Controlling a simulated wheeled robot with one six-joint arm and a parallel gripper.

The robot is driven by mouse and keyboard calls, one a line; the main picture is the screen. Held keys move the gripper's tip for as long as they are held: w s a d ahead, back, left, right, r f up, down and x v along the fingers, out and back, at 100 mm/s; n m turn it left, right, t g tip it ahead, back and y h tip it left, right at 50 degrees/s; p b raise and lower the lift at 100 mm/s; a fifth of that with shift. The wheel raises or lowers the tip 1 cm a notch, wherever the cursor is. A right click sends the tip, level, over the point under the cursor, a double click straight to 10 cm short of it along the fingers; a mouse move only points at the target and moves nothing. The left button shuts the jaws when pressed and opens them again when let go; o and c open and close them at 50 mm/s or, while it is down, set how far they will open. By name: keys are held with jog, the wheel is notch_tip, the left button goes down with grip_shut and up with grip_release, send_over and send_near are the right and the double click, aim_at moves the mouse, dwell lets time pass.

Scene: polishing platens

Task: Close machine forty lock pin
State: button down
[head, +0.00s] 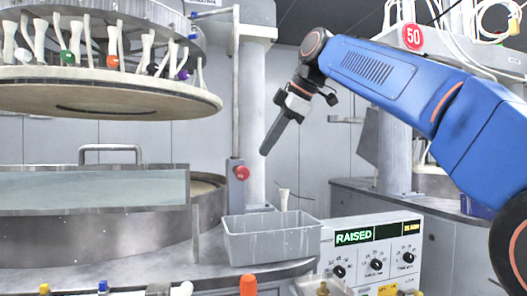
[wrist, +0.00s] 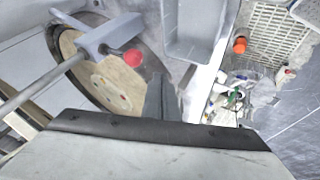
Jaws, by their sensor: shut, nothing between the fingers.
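A red knob (head: 242,172), which looks like the lock pin, sticks out of a grey housing (head: 236,195) at the foot of a thin upright rod. It also shows in the wrist view (wrist: 133,58). My gripper (head: 266,151) is shut and empty, pointing down and left. In the head view it hangs above and right of the knob, apart from it. In the wrist view my finger (wrist: 158,98) shows below and right of the knob. The upper polishing head (head: 120,100) hangs above the lower basin (head: 90,235). No number forty is visible.
A grey bin (head: 270,240) stands on the ledge below the knob. A control panel (head: 370,250) to its right reads RAISED. A clear-sided guard (head: 95,190) fronts the basin.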

aim_at(243, 178)
jog(key=w+a+f, duration=0.5)
jog(key=w+f, duration=0.1)
jog(key=shift+w+a+f, duration=0.2)
jog(key=shift+w+f, duration=0.1)
jog(key=shift+f, duration=0.05)
jog(key=shift+w, duration=0.1)
dwell(0.4)
jog(key=shift+w+a, duration=0.1)
jog(key=shift+w, duration=0.2)
jog(key=w, duration=0.2)
jog(key=w+a, duration=0.1)
jog(key=w, duration=0.1)
jog(key=shift+w+a, duration=0.1)
jog(key=shift+a, duration=0.1)
jog(key=shift+w, duration=0.25)
jog(key=shift+r, duration=0.1)
